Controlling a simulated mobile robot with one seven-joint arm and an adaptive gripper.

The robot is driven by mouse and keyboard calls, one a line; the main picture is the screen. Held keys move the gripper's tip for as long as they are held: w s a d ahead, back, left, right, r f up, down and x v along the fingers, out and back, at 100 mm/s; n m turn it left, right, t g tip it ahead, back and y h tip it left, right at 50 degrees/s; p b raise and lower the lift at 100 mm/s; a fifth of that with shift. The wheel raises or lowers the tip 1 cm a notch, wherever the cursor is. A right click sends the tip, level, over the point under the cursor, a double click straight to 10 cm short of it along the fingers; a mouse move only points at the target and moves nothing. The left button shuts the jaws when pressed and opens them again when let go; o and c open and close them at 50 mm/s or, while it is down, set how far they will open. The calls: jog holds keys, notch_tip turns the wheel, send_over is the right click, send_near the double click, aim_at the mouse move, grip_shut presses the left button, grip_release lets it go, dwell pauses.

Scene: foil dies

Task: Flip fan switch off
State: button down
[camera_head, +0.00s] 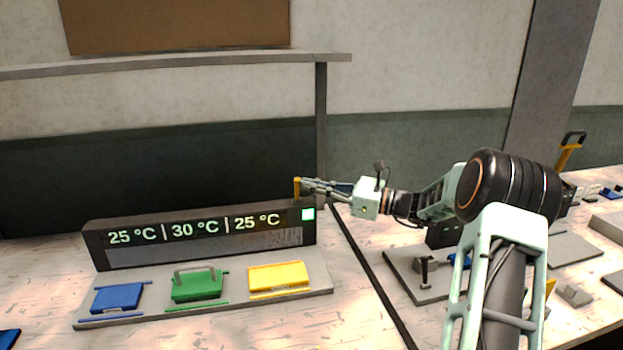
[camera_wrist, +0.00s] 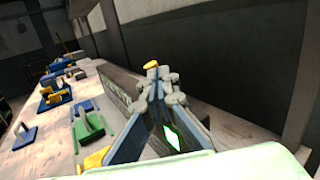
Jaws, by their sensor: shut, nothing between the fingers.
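A small yellow upright lever (camera_head: 297,187) stands at the right end of the dark display box (camera_head: 150,258); I take it to be the fan switch, though no label shows. My gripper (camera_head: 305,184) is shut and empty, reaching left with its fingertips right beside the lever. I cannot tell whether they touch it. In the wrist view the yellow lever top (camera_wrist: 151,65) shows just beyond my gripper's tips (camera_wrist: 152,72), which hide its lower part. A lit green square (camera_head: 308,214) glows on the box's front below the lever; it also shows in the wrist view (camera_wrist: 172,138).
Blue (camera_head: 117,298), green (camera_head: 198,286) and yellow (camera_head: 278,277) lids lie on a grey base in front of the box. A grey post (camera_head: 321,130) and shelf (camera_head: 180,65) stand behind. More fixtures stand on the right bench, beyond a dark gap.

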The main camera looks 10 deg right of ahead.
jog(key=w+r+m+p, duration=0.1)
jog(key=p, duration=0.3)
jog(key=shift+r+m+g+h, duration=0.15)
jog(key=shift+m+g+h, duration=0.15)
jog(key=shift+h, duration=0.1)
jog(key=m+p, duration=0.1)
jog(key=p, duration=0.2)
jog(key=shift+w+g+h, duration=0.3)
jog(key=shift+w+g, duration=0.1)
jog(key=shift+f, duration=0.45)
jog(key=shift+s, duration=0.1)
